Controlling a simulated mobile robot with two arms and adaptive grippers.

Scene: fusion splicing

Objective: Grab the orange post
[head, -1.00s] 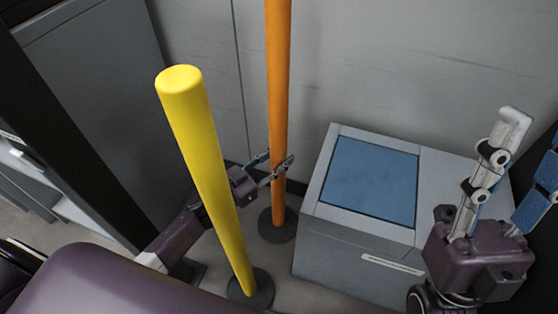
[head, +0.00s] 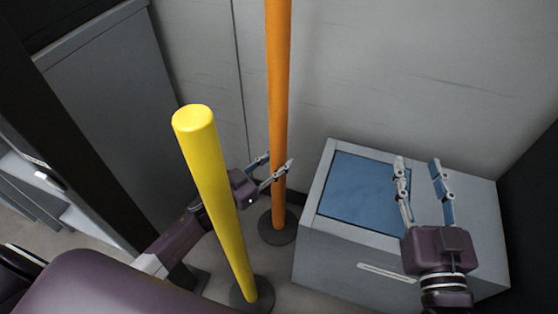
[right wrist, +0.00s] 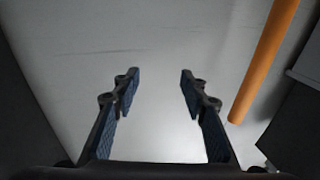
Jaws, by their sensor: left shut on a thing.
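The orange post (head: 278,85) stands upright on a dark round base (head: 278,228) near the back wall, its top cut off by the head view. My left gripper (head: 273,165) has its fingers around the post's lower part and is shut on it. The post also shows at the right of the right wrist view (right wrist: 264,60). My right gripper (head: 421,170) is open and empty, above the grey box. Its two spread fingers show in the right wrist view (right wrist: 160,85) with only wall between them.
A yellow post (head: 212,170) on a dark base stands nearer, partly covering my left arm. A grey box (head: 340,250) with a blue top panel (head: 355,190) stands right of the orange post. A grey cabinet (head: 110,110) is at the left, before the grey wall (head: 400,70).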

